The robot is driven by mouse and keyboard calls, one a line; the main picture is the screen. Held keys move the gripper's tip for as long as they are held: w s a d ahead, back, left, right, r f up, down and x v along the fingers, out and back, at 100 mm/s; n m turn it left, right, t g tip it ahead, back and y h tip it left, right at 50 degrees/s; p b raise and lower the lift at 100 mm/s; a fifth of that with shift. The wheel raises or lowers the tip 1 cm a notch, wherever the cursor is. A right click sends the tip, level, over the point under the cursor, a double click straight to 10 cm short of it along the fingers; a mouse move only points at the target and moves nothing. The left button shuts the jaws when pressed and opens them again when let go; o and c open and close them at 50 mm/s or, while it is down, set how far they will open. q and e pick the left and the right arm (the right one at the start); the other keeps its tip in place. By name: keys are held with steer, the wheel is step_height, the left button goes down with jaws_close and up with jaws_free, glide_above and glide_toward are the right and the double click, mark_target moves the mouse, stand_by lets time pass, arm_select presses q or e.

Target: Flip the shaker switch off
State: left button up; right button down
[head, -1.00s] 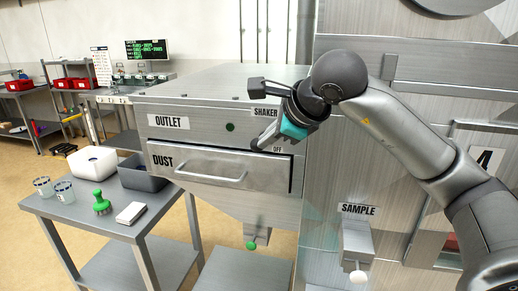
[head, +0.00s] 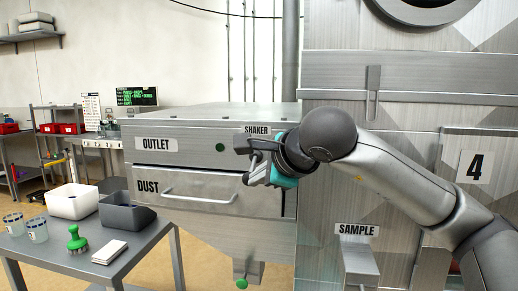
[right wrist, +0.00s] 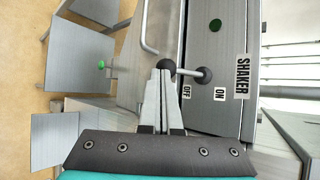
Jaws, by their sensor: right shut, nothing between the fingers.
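The shaker switch (right wrist: 186,71) shows in the right wrist view as a short metal lever with dark ends on the grey panel. It leans to the left there, toward the OFF label (right wrist: 186,91) and away from the ON label (right wrist: 219,93). My right gripper (right wrist: 163,72) is shut and empty, its fingertips at the lever's knob, apparently touching it. In the head view my right gripper (head: 256,168) is in front of the panel below the SHAKER label (head: 256,130) and hides the switch. My left gripper is not in view.
A DUST drawer with a bar handle (head: 199,195) is beside the gripper. A SAMPLE spout (head: 358,262) projects at lower right. A side table (head: 140,262) holds a white bin (head: 72,207), a grey bin (head: 126,219), cups and a green-handled brush (head: 77,240).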

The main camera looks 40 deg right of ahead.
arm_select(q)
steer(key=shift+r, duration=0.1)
arm_select(e)
steer(key=shift+r, duration=0.15)
arm_select(q)
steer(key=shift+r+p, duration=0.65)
steer(key=shift+p, duration=0.1)
arm_select(e)
steer(key=shift+r, duration=0.7)
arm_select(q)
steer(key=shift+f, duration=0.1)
